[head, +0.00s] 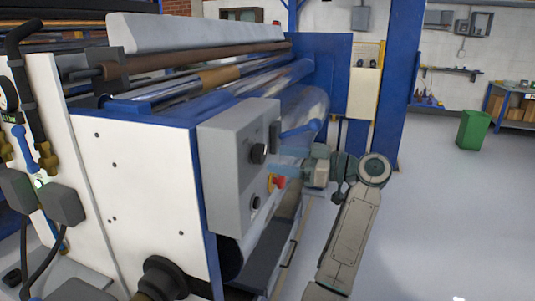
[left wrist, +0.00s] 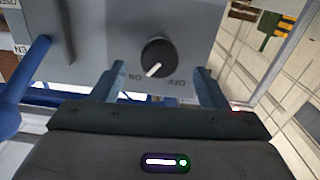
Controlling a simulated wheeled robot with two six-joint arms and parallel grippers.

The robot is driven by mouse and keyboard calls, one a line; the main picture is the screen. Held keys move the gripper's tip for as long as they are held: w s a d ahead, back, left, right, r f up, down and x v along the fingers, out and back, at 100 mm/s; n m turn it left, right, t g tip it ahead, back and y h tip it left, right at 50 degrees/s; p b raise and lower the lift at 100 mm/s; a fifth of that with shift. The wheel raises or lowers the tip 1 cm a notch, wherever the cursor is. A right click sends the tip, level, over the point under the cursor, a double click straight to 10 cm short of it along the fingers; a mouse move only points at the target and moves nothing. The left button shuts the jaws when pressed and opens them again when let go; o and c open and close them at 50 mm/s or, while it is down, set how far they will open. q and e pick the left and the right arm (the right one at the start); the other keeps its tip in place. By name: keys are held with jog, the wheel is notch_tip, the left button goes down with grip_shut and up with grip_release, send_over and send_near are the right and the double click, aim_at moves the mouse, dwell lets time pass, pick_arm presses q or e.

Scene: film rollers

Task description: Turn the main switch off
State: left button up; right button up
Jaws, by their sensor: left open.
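The main switch is a round black knob (head: 258,153) on the face of the grey control box (head: 226,150). In the left wrist view the knob (left wrist: 157,52) has a white pointer slanting toward the ON label, with OFF printed on the other side. My left gripper (head: 277,170) is close in front of the box. Its two blue fingers are spread and empty in the left wrist view (left wrist: 159,72), one to each side of the knob in the picture. I cannot tell whether they touch it. My right gripper is out of view.
A blue lever (head: 300,131) sticks out from the box beside the knob; it also shows in the left wrist view (left wrist: 30,70). A red stop button (head: 279,181) is below. The white and blue roller machine (head: 150,190) fills the left. Open floor lies to the right.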

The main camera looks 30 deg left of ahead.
aim_at(264, 156)
pick_arm(q)
jog(key=shift+p+x, duration=0.35)
jog(key=shift+x, duration=1.85)
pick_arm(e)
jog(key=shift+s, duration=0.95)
pick_arm(q)
jog(key=shift+c, duration=0.5)
jog(key=c, duration=0.9)
